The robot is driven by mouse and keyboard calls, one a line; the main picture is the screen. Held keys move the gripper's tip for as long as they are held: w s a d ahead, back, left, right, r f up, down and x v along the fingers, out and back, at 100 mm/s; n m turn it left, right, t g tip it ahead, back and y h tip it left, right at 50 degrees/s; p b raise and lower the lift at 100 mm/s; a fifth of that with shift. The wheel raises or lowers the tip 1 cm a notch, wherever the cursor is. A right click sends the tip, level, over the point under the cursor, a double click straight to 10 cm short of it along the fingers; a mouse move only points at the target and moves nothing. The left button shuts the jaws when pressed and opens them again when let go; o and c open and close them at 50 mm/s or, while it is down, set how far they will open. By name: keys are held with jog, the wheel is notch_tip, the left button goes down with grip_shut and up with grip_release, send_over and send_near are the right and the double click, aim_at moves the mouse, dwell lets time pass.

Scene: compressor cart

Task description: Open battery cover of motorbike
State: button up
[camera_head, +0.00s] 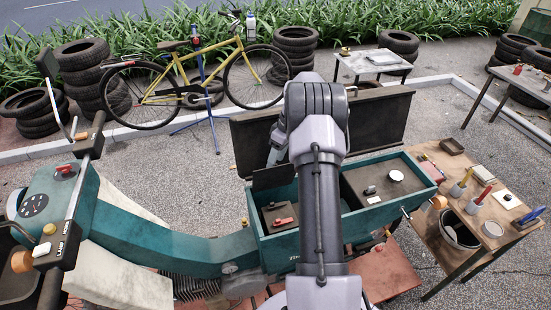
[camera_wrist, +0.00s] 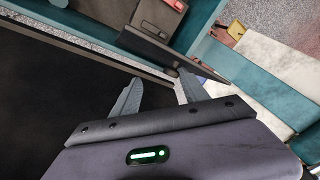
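The teal motorbike (camera_head: 185,245) stands at the left and centre, with an open teal box section at its rear. A small dark cover panel (camera_head: 273,177) stands tilted up at the back of the box's left compartment; I take it for the battery cover. It also shows in the wrist view (camera_wrist: 170,52), just beyond my fingertips. Below it a brown block with a red part (camera_head: 283,221) is exposed. My gripper (camera_wrist: 157,88) has its two fingers apart with nothing visible between them. Contact with the panel cannot be told. In the head view my arm mostly hides the gripper.
A large dark lid (camera_head: 375,125) stands raised behind the box. The box's right compartment (camera_head: 380,205) holds small parts. A wooden table (camera_head: 455,235) with tools stands at the right. A yellow bicycle (camera_head: 195,75) and tyre stacks stand behind, with open paving between.

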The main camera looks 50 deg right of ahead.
jog(key=shift+a+f, duration=0.15)
jog(key=shift+a, duration=0.05)
jog(key=shift+w, duration=0.15)
dwell(0.3)
jog(key=p+v, duration=0.2)
jog(key=v, duration=1.5)
jog(key=shift+r, duration=0.35)
jog(key=shift+c, duration=0.4)
